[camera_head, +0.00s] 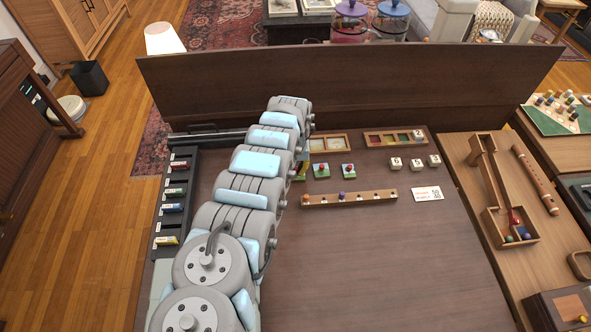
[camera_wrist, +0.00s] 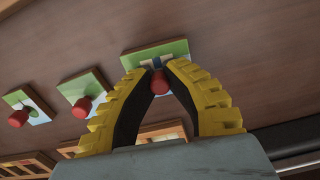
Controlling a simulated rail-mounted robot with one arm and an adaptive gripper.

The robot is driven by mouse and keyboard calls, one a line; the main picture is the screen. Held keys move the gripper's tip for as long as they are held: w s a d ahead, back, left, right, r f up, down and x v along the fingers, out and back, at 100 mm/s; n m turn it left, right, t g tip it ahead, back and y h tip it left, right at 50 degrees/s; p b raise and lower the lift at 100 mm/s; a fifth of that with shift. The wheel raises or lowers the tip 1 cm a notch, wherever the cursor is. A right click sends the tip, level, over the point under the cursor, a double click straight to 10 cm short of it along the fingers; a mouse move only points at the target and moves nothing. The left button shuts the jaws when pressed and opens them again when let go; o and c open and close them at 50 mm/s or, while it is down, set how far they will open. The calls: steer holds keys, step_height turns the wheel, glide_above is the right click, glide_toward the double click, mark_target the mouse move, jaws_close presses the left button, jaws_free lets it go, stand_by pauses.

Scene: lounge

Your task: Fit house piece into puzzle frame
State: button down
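My gripper (camera_wrist: 157,72) has yellow-ridged fingers with black inner pads, closed in around the red knob (camera_wrist: 158,82) of a square picture piece. This piece (camera_wrist: 140,60) has a green edge and a blue-and-white picture mostly hidden by the fingertips, so I cannot confirm a house. I cannot tell whether it is off the table. Two other red-knobbed pieces lie to its left in the wrist view, a near one (camera_wrist: 97,81) and a far one (camera_wrist: 36,113). In the head view my arm hides most of the gripper. A wooden puzzle frame (camera_head: 349,146) with pale recesses lies behind the pieces.
A second wooden tray (camera_head: 378,140) with coloured parts lies right of the frame. A black tray (camera_head: 167,226) is left of my arm. The front tabletop is clear.

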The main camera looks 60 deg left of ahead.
mark_target(296, 169)
steer(key=shift+r, duration=0.2)
steer(key=shift+r+p, duration=2.35)
steer(key=shift+p, duration=0.25)
